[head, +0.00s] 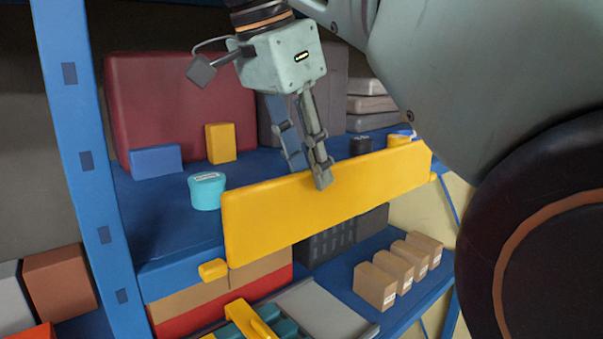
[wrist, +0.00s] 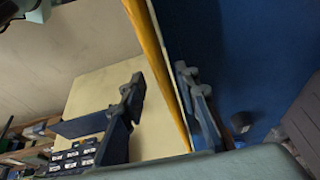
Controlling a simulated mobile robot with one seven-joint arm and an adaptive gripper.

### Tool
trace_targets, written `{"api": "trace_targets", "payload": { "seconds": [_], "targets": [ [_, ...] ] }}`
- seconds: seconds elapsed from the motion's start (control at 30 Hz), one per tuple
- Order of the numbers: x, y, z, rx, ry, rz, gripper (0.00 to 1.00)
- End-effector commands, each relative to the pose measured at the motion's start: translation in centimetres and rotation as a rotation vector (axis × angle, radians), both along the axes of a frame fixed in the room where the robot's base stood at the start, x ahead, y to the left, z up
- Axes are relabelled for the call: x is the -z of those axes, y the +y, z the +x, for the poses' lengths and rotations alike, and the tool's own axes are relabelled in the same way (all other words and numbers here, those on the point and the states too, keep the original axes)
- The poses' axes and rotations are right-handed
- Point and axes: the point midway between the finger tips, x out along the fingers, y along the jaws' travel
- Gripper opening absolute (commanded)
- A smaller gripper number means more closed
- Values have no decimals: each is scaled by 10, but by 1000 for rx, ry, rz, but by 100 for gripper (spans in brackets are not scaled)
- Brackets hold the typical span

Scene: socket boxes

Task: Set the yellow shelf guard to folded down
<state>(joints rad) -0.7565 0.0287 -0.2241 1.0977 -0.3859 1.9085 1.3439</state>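The yellow shelf guard (head: 270,219) is a long flat panel standing raised along the front edge of the blue shelf. Yellow hinge blocks show at its lower ends. My gripper (head: 308,176) comes down over the guard's top edge near its middle, one finger in front and the other behind. The rear fingertip is hidden by the guard. In the wrist view the guard (wrist: 160,62) is seen edge-on between the spread fingers of my gripper (wrist: 160,78). A gap shows on the left finger's side; contact on the right finger's side cannot be told.
Behind the guard are a turquoise tub (head: 206,191), a yellow block (head: 220,143), a blue box (head: 155,161) and a dark red bin (head: 180,100). A blue post (head: 84,160) stands at left. The lower shelf holds several small cardboard boxes (head: 375,286).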

Motion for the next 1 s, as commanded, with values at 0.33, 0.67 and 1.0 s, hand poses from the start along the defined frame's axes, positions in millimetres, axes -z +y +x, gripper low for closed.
{"api": "trace_targets", "payload": {
  "seconds": [0.33,0.67,1.0],
  "targets": [
    [10,-5,2,-5,31,-44,29],
    [8,-61,42,-2,31,-43,29],
    [28,-96,68,-8,32,-43,29]
  ]
}}
